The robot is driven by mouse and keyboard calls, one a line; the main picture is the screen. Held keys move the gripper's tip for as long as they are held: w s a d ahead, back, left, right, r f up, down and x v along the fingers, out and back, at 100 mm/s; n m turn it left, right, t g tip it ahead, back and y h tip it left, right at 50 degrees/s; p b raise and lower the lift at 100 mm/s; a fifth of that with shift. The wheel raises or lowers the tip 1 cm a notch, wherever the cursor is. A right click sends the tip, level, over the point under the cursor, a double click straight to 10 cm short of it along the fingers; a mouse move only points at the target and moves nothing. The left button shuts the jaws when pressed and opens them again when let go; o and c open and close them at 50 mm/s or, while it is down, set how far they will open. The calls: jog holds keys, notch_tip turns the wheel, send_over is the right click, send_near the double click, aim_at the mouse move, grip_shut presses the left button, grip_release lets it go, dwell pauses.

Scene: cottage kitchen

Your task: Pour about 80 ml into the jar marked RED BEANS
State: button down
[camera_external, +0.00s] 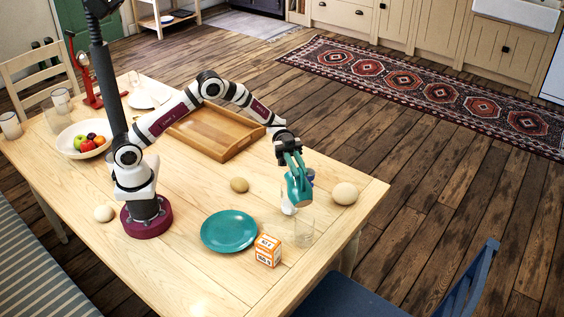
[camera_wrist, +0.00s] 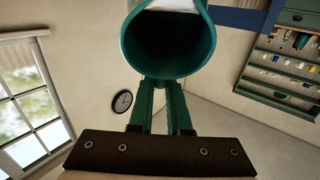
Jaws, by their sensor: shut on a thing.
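My gripper (camera_external: 292,158) is shut on a teal cup (camera_external: 299,188), held tilted above the right part of the table. In the wrist view the cup (camera_wrist: 128,45) shows its dark open mouth, with something pale at the top edge; my gripper's fingers (camera_wrist: 160,115) hold it. A clear glass vessel (camera_external: 304,232) stands just below and in front of the cup. A small white thing (camera_external: 288,207) shows beside the cup, partly hidden; I cannot tell what it is. A blue thing (camera_external: 311,175) is partly hidden behind the cup. I cannot read a RED BEANS label anywhere.
A teal plate (camera_external: 229,231) and an orange-and-white box (camera_external: 267,251) stand near the glass vessel. Round tan things (camera_external: 344,193) (camera_external: 239,185) lie on the table. A wooden tray (camera_external: 199,148) and fruit bowl (camera_external: 69,148) are farther back.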

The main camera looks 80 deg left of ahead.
aim_at(303, 179)
jog(key=shift+s+a+f+h, duration=0.1)
jog(key=shift+a+f+h, duration=0.3)
jog(key=shift+a+h, duration=0.4)
dwell(0.4)
jog(key=shift+d+r+y, duration=0.35)
jog(key=shift+d+y, duration=0.15)
jog(key=shift+d, duration=0.05)
jog(key=shift+d+r+y, duration=0.3)
jog(key=shift+d+y, duration=0.2)
jog(key=shift+d, duration=0.05)
jog(key=shift+w+d+y, duration=0.15)
jog(key=shift+w+y, duration=0.05)
jog(key=shift+y, duration=0.1)
jog(key=shift+d+r+y, duration=0.15)
jog(key=shift+d+y, duration=0.1)
jog(key=shift+y, duration=0.15)
jog(key=d+y, duration=0.1)
jog(key=d+f+g+y, duration=0.1)
jog(key=y, duration=0.1)
jog(key=shift+w+f, duration=0.15)
jog(key=shift+f, duration=0.15)
jog(key=shift+d+f+y, duration=0.1)
jog(key=shift+f+y, duration=0.1)
jog(key=shift+y, duration=0.2)
